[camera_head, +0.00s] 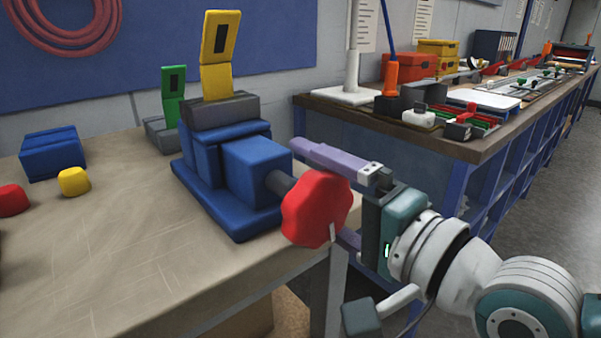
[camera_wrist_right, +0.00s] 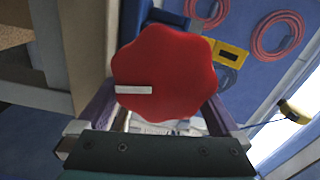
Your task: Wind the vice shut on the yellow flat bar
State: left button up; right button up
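The yellow flat bar (camera_head: 215,83) stands upright at the grey jaws (camera_head: 222,111) of the blue vice (camera_head: 250,175); its upper part has a dark slot. I cannot see whether the jaws touch it. The vice's red lobed knob (camera_head: 312,208) faces right and fills the middle of the right wrist view (camera_wrist_right: 165,70), with a pale mark pointing left there. My right gripper (camera_head: 335,195) has one finger on each side of the knob. The fingers lie close to its rim, but I cannot tell whether they press on it. My left gripper is not in view.
A green piece (camera_head: 172,98) stands in a grey block behind the vice. A blue block (camera_head: 52,153), a yellow knob (camera_head: 74,181) and a red knob (camera_head: 13,200) sit at the left of the workbench (camera_head: 110,250). A second bench (camera_head: 430,140) stands behind my right arm.

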jog(key=p+v, duration=0.1)
jog(key=v, duration=0.9)
